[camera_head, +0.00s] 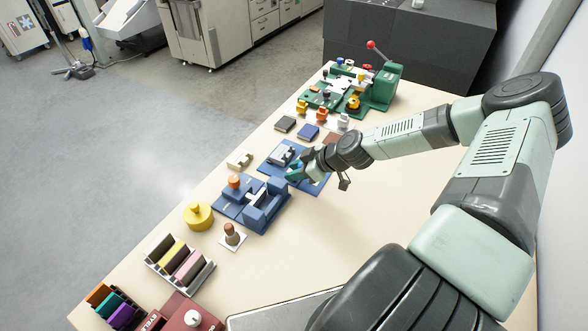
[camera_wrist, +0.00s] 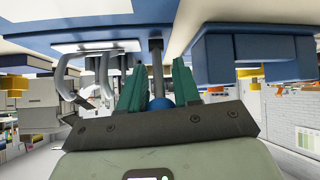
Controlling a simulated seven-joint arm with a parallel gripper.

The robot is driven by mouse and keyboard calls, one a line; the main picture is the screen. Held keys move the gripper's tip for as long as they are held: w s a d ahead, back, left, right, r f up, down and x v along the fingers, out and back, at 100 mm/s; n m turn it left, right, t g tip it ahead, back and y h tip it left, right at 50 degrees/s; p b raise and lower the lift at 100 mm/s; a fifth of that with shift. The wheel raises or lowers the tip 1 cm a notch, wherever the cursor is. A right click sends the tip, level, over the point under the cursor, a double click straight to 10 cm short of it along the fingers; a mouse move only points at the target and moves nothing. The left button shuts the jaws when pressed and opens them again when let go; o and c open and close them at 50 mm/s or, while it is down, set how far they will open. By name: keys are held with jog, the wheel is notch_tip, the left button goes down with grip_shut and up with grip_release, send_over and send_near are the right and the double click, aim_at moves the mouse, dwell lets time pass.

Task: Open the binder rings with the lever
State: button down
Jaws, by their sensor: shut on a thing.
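The binder mechanism (camera_head: 281,155) sits on a blue base near the middle of the bench. In the wrist view, which looks upside down, its curved grey rings (camera_wrist: 66,72) stand out from a pale plate (camera_wrist: 95,46) on the blue base (camera_wrist: 110,34). I cannot tell whether the rings are closed or parted. A grey lever rod (camera_wrist: 157,62) with a blue ball knob (camera_wrist: 161,103) stands beside the rings. My gripper (camera_head: 292,174) is at the binder's near right side. Its teal fingers (camera_wrist: 158,80) are shut on the lever, one on each side, with the knob between them.
A blue fixture with raised blocks (camera_head: 264,206) stands close by, nearer the camera. A green press (camera_head: 382,88) with a red-knobbed lever stands at the far end. Bare bench lies right of the binder.

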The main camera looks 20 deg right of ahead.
jog(key=shift+d+f, duration=0.15)
dwell(0.4)
jog(key=c, duration=0.9)
grip_release()
jog(key=shift+s, duration=0.1)
jog(key=v, duration=1)
jog(key=shift+s+d, duration=0.25)
jog(key=shift+d, duration=0.05)
